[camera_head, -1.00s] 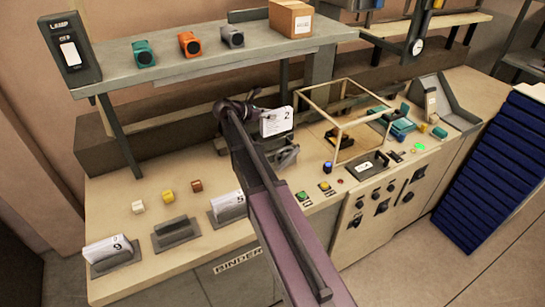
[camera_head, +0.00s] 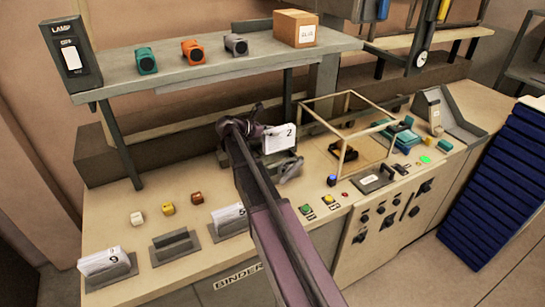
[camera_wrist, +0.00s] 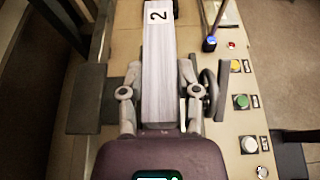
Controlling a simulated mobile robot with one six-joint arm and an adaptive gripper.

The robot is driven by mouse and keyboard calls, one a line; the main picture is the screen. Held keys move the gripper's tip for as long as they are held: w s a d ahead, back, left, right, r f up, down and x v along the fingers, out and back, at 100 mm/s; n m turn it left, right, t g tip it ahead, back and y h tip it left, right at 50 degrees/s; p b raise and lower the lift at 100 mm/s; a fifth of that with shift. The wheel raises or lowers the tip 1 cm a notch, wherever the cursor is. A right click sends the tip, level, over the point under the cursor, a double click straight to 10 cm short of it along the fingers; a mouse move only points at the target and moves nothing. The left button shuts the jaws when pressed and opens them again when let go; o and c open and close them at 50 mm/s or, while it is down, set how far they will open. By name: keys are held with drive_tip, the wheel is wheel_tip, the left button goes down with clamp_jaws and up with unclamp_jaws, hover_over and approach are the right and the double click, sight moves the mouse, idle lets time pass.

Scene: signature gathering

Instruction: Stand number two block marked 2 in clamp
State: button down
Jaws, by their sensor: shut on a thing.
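The white block marked 2 (camera_head: 280,139) is upright in my gripper (camera_head: 262,138). In the wrist view the block (camera_wrist: 158,75) lies between the two fingers of my gripper (camera_wrist: 157,95), its 2 label at the far end. The grey clamp (camera_head: 288,168) is on the bench just below the block in the head view. In the wrist view a grey clamp plate (camera_wrist: 85,105) shows left of the block, and a dark wheel shows on the right. My arm hides part of the clamp, and I cannot tell whether block and clamp touch.
A row of push buttons, including a green one (camera_head: 305,209), lies right of the clamp. A framed box (camera_head: 345,135) stands behind them. At the left are an empty grey holder (camera_head: 176,248) and a holder with a 9 block (camera_head: 104,262). A shelf (camera_head: 215,65) overhangs the back.

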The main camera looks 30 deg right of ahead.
sight(272, 150)
drive_tip(key=shift+f+b, duration=2.4)
drive_tip(key=shift+f, duration=0.25)
drive_tip(key=shift+f+b, duration=1.85)
drive_tip(key=shift+f, duration=0.05)
drive_tip(key=shift+f, duration=0.1)
drive_tip(key=shift+c, duration=1.6)
unclamp_jaws()
drive_tip(key=shift+r, duration=0.25)
